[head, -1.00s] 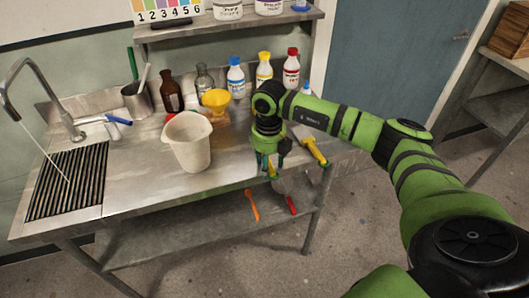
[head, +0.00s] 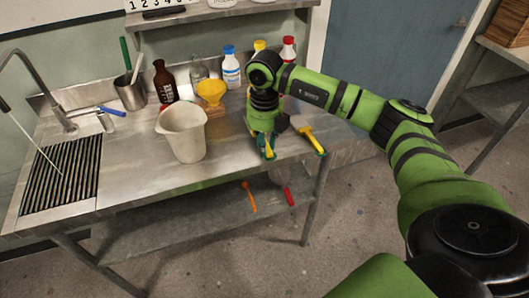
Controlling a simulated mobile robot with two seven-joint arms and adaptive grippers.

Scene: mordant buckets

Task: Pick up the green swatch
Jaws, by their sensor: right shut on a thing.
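My right gripper (head: 268,150) points down over the right front part of the steel worktop, to the right of the white jug. Its fingers are shut on a small green piece, which I take to be the green swatch (head: 270,154); the fingers and wrist hide most of it. I cannot tell whether the piece is clear of the worktop. My left gripper is not in view.
The white jug (head: 183,132) stands left of my right gripper. A yellow-handled tool (head: 312,139) lies close on its right, near the worktop's edge. Bottles and a yellow funnel (head: 211,91) stand behind. The worktop's (head: 135,170) left front is clear.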

